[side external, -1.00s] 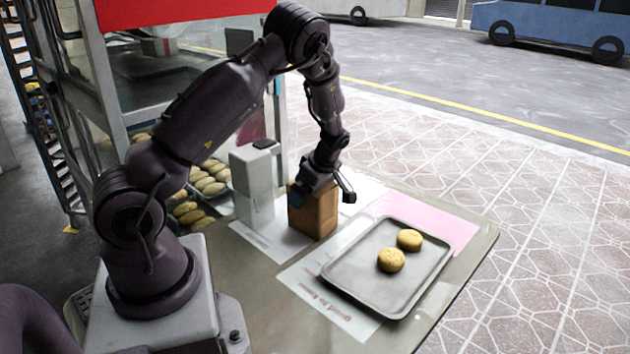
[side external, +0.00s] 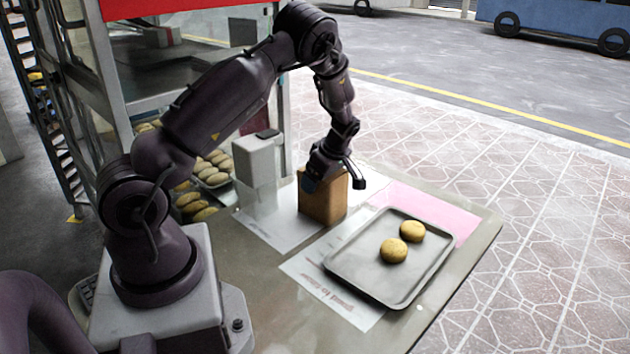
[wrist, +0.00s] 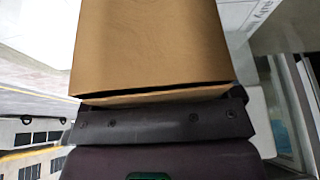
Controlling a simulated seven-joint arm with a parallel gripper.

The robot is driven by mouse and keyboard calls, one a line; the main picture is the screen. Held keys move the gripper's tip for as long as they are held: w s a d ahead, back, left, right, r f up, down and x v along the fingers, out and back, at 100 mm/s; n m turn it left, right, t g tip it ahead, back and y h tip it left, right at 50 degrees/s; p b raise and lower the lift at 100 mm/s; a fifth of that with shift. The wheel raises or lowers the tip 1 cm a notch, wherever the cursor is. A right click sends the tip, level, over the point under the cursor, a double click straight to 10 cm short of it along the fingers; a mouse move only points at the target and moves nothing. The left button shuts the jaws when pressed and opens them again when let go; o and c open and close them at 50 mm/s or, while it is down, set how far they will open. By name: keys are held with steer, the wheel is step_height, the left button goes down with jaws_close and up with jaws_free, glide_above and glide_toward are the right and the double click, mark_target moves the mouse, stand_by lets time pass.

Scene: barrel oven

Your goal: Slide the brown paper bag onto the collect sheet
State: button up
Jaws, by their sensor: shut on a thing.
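The brown paper bag (side external: 322,200) stands upright on the counter, between the white box-shaped machine and the grey tray. It fills the upper middle of the wrist view (wrist: 150,45). My gripper (side external: 330,175) is shut on the bag at its top. A pink sheet (side external: 432,208) lies at the counter's far right, partly under the tray. White sheets lie under the bag (side external: 285,232) and under the tray's near-left side (side external: 330,297); the latter has printed words too blurred to read. I cannot tell which sheet is the collect sheet.
The grey tray (side external: 350,265) with two round buns (side external: 394,250) stands right of the bag. The white machine (side external: 256,170) stands close on its left. A glass cabinet with several buns (side external: 205,175) is behind. The counter's right edge borders the pavement.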

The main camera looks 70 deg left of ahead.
steer(key=w+a, duration=0.5)
steer(key=w, duration=0.5)
steer(key=shift+w+a, duration=0.15)
steer(key=o, duration=0.7)
steer(key=v, duration=1.3)
steer(key=shift+a, duration=0.1)
